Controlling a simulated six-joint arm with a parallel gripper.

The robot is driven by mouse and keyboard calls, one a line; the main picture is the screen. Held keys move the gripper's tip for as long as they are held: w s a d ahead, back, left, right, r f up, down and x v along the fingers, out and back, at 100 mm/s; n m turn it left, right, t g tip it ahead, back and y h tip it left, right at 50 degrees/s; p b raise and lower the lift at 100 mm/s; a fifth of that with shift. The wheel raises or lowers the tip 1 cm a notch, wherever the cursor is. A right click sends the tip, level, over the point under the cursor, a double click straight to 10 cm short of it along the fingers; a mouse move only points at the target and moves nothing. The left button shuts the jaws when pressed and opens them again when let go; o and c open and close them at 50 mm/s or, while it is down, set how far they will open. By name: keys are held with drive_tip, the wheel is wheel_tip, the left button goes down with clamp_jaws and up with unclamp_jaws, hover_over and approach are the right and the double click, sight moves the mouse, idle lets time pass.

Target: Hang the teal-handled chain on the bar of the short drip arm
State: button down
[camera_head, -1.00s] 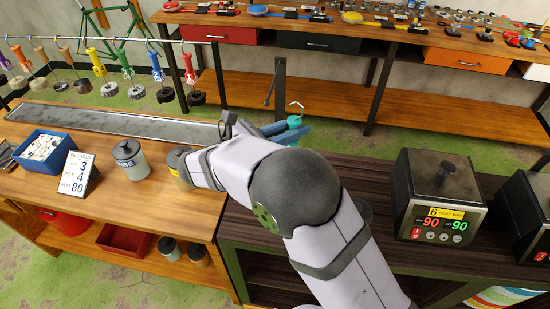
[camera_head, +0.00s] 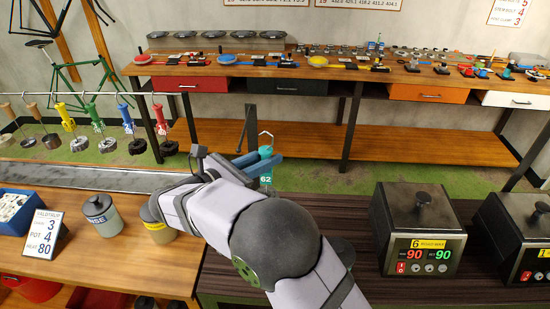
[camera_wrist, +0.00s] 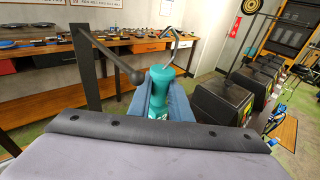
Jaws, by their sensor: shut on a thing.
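The teal handle (camera_head: 266,154) stands roughly upright in my gripper (camera_head: 268,162), with a metal hook at its top and a "62" tag below. The chain under it is hidden. In the wrist view the blue fingers of my gripper (camera_wrist: 161,100) are shut on both sides of the teal handle (camera_wrist: 160,84), and its hook points up. A dark post (camera_head: 252,128) with a short slanted arm stands just behind the handle. In the wrist view this drip arm (camera_wrist: 112,60) is left of the handle and ends in a round knob near it. They look apart.
A long rail (camera_head: 60,96) with several coloured hanging handles is at the left, above a metal drip tray (camera_head: 90,176). Lidded pots (camera_head: 100,214) and a sign (camera_head: 44,233) stand in front. Wax heaters (camera_head: 425,232) stand at the right. A tool bench (camera_head: 420,78) is behind.

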drive_tip(key=a+f, duration=0.2)
drive_tip(key=a, duration=0.3)
drive_tip(key=shift+a, duration=0.4)
idle(0.3)
drive_tip(key=c, duration=1.3)
unclamp_jaws()
drive_tip(key=shift+f, duration=0.1)
drive_tip(key=shift+s, duration=0.1)
